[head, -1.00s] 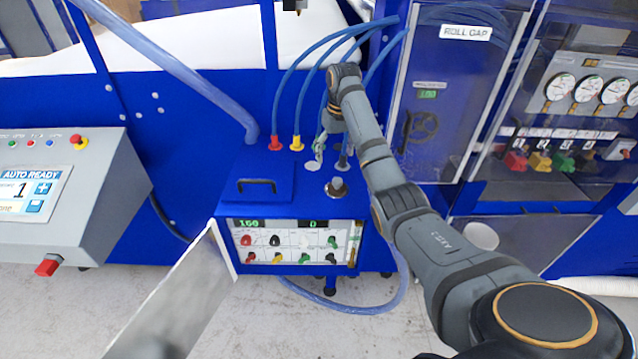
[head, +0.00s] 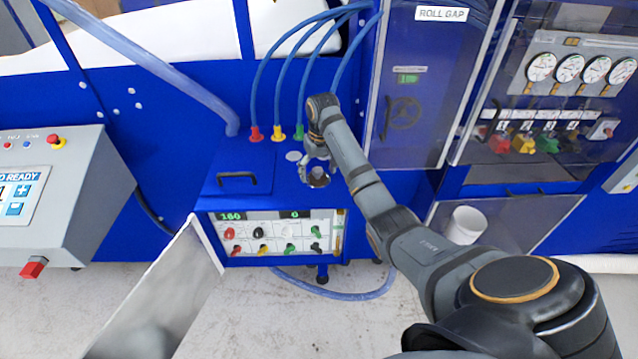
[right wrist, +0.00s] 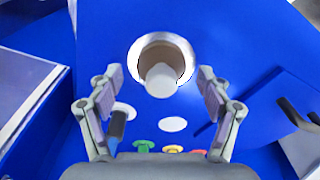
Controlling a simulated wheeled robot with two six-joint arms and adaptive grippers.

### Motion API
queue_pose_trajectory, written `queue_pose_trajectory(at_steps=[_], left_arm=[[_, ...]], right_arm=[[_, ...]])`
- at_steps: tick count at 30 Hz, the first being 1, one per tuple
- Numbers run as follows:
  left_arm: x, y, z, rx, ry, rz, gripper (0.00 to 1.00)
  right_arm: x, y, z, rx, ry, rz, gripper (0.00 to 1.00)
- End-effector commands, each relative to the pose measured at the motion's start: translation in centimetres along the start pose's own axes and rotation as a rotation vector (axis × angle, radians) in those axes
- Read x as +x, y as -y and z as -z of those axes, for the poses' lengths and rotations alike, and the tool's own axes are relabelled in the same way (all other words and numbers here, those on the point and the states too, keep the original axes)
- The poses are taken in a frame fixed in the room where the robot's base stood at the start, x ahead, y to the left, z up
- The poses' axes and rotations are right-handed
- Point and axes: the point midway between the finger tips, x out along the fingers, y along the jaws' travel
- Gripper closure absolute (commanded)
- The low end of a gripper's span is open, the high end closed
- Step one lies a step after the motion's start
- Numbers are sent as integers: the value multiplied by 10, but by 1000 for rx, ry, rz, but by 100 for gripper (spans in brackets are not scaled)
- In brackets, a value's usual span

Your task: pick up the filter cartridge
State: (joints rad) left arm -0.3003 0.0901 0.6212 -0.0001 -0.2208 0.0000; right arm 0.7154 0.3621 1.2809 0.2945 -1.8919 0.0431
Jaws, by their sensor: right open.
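The filter cartridge (right wrist: 161,82) shows in the right wrist view as a pale grey knob in a round metal-rimmed opening (right wrist: 186,47) on the blue cabinet top. In the head view the cartridge (head: 319,178) is small and partly hidden by my right gripper (head: 311,168). In the wrist view that gripper (right wrist: 160,76) is open, one finger to the left and one to the right of the opening, with the cartridge between them. I see no contact between the fingers and the cartridge. My left gripper is not in view.
Several hoses with coloured plugs (head: 277,133) stand behind the opening. A black handle (head: 238,177) lies left of it. The control panel (head: 285,235) faces front, with an open door (head: 165,285) at its left. A white bucket (head: 466,224) is at the right.

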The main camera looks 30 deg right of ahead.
Motion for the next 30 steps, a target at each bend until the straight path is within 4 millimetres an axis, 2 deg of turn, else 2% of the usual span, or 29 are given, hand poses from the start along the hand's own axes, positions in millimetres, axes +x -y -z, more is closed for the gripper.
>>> queue_pose_trajectory(at_steps=[2, 5, 8, 15, 22, 30], left_arm=[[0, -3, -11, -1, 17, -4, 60], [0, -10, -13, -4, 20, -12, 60], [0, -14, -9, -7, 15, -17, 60], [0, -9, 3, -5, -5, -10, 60], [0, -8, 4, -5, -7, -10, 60], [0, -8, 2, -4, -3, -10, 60]], right_arm=[[0, 0, 0, 0, -1, 0, 22], [0, 0, 0, 0, -1, 0, 23], [0, 0, 0, 0, -1, 0, 37], [0, 0, 0, 0, -1, 0, 69], [1, 0, 0, 0, 3, 0, 100], [2, 0, -1, 1, 6, 0, 100]])
